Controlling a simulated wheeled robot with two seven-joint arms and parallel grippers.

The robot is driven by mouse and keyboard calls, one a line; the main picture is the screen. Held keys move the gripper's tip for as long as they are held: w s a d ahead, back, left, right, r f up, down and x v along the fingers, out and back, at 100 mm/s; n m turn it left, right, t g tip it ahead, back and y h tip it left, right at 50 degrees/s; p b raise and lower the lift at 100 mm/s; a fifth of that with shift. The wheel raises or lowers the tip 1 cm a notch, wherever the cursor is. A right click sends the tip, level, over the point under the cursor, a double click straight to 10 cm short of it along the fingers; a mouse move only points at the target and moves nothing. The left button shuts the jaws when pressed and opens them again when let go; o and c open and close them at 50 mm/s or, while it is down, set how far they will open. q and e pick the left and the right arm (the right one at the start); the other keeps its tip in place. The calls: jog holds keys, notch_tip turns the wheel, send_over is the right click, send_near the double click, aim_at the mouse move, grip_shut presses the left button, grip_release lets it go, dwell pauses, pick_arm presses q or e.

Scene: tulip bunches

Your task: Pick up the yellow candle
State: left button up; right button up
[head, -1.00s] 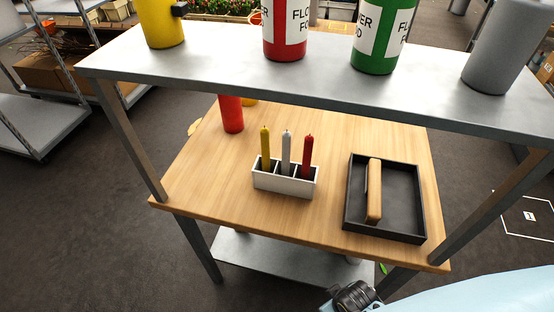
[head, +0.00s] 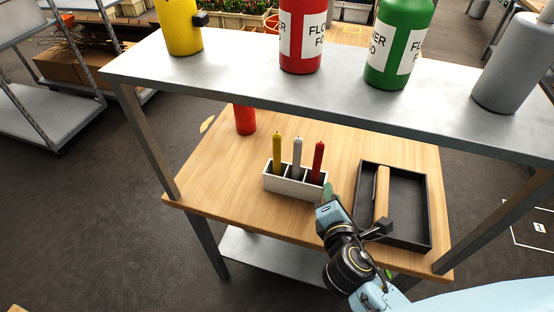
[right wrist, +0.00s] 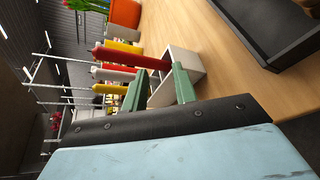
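The yellow candle (head: 277,148) stands upright in the left compartment of a white three-part holder (head: 290,186) on the wooden table. A grey-white candle (head: 298,156) stands in the middle compartment and a red candle (head: 318,160) in the right one. My right gripper (head: 329,193) is at the holder's right front, apart from the yellow candle. In the right wrist view its two green fingers (right wrist: 160,88) are spread with nothing held, and the holder (right wrist: 182,66) lies just beyond them. My left gripper is not in view.
A black tray (head: 427,205) with a wooden handle (head: 381,192) lies to the right. A red cylinder (head: 245,119) stands behind the holder. A metal shelf (head: 240,72) with bottles spans above the table's back. The table's left side is clear.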

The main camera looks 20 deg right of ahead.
aim_at(278, 149)
jog(key=w+a+r+n+t+y, duration=0.1)
jog(key=w+a+n+t+y, duration=0.2)
jog(key=n, duration=0.5)
jog(key=w+a+r+n+t+y, duration=0.1)
jog(key=a+r+n+y, duration=0.1)
jog(key=a+n, duration=0.4)
jog(key=shift+n, duration=0.6)
jog(key=w, duration=0.7)
jog(key=shift+d+p, duration=0.25)
jog(key=shift+p, duration=0.1)
jog(key=shift+w+r, duration=0.2)
jog(key=shift+w, duration=2.55)
jog(key=shift+c, duration=0.3)
grip_shut()
